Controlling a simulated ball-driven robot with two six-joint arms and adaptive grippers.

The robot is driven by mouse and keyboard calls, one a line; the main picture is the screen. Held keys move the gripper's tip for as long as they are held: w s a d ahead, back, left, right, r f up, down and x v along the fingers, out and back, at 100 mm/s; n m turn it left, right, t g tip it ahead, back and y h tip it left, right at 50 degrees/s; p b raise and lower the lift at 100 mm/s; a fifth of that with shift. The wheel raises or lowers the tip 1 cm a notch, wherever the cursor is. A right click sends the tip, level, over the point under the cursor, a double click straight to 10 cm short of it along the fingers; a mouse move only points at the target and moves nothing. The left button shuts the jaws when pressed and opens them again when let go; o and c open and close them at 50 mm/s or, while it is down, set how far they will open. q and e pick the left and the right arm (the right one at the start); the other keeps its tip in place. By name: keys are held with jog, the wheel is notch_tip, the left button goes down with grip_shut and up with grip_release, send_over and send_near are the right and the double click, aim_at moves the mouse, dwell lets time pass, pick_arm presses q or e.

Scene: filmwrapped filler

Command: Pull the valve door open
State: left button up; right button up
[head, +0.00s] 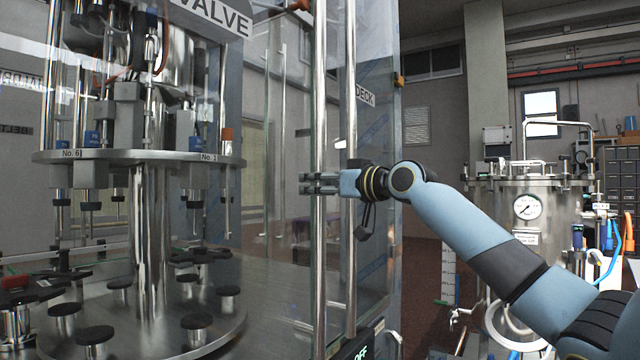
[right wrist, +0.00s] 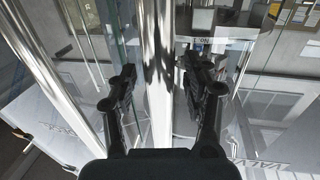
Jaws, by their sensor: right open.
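The glass valve door (head: 285,110) stands at the left of the head view, below a "VALVE" sign (head: 215,15). A long vertical chrome bar handle (head: 319,100) runs along its edge. My right gripper (head: 310,184) is open at mid-height of this bar, with its fingers reaching past it. In the right wrist view the bar (right wrist: 158,60) stands between the two open fingers (right wrist: 143,68), and I see a gap at the right finger. I cannot tell whether the door is fully shut. My left gripper is not in view.
Behind the glass is a filling machine with a round steel plate (head: 130,157). A steel tank (head: 530,200) with a gauge stands at the right.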

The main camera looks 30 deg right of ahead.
jog(key=shift+c, duration=0.2)
grip_shut()
jog(key=shift+w+f, duration=0.1)
jog(key=shift+w, duration=0.05)
dwell(0.7)
